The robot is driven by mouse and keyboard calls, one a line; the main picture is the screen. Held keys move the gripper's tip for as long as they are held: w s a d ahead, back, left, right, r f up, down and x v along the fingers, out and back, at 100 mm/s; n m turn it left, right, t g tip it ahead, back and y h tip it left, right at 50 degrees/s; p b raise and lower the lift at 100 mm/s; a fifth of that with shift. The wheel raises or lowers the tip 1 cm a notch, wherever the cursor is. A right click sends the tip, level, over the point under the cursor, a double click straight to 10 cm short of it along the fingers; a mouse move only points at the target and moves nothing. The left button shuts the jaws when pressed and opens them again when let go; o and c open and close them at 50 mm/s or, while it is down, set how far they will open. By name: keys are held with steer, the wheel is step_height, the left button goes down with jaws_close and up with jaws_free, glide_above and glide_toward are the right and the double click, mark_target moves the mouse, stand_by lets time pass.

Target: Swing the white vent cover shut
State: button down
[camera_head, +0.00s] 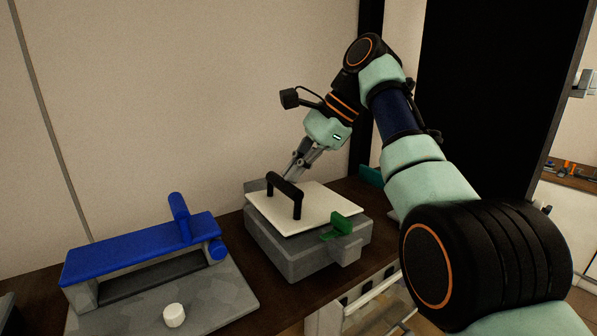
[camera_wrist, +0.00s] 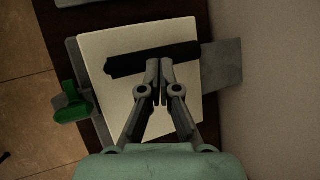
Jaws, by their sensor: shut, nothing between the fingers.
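The white vent cover (camera_head: 317,211) lies flat or nearly flat over the top of a grey box (camera_head: 300,258); I cannot tell whether a small gap is left. It also shows in the wrist view (camera_wrist: 115,105). A black bar handle (camera_head: 284,186) stands on the cover and crosses it in the wrist view (camera_wrist: 128,64). A green latch piece (camera_head: 341,225) sits at the box's front right edge, beside the cover. My gripper (camera_head: 290,178) is shut and empty, its fingertips (camera_wrist: 160,63) close to the handle's far side; contact is unclear.
To the left, a blue hinged bar (camera_head: 140,250) with an upright blue handle stands on a grey base (camera_head: 225,295) with a white knob (camera_head: 174,315). A wall rises close behind the table. A teal object (camera_head: 371,175) lies behind the box, partly hidden by my arm.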

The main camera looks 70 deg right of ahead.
steer(key=shift+w+a+f+b, duration=0.15)
steer(key=shift+a+f+b, duration=0.1)
steer(key=shift+f+b, duration=0.35)
steer(key=p+v, duration=0.5)
steer(key=v, duration=0.3)
steer(key=shift+r, duration=0.15)
